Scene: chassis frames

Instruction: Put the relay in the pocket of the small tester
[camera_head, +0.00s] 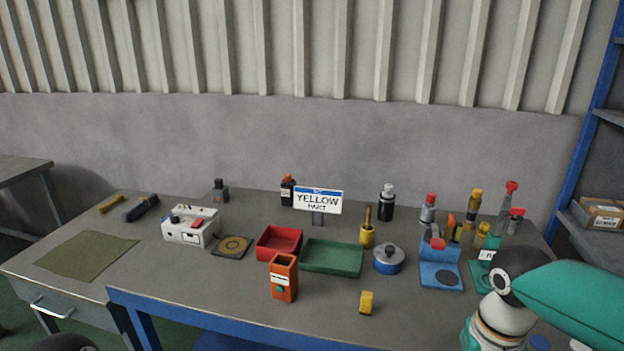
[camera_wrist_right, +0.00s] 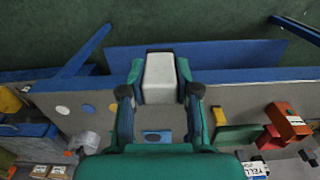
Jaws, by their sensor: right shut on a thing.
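My right gripper (camera_wrist_right: 161,76) is shut on a pale grey block with a dark end, which I take for the relay (camera_wrist_right: 160,80). Its fingers press the block from both sides, above the table's front area. In the head view only my right arm shows at the lower right; its fingertips and the block are hidden. A white box with a dark knob and a red patch (camera_head: 190,226) stands at the left of the table. An upright orange box with a label (camera_head: 284,277) stands near the front middle. I cannot tell which is the small tester.
A red tray (camera_head: 279,256), green tray (camera_head: 333,271), blue round tin (camera_head: 389,267) and blue stand (camera_head: 440,277) stand mid-table. A yellow block (camera_head: 366,302) lies near the front. A "YELLOW PART" sign (camera_head: 318,201) stands behind. The left front has a flat olive mat (camera_head: 86,254).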

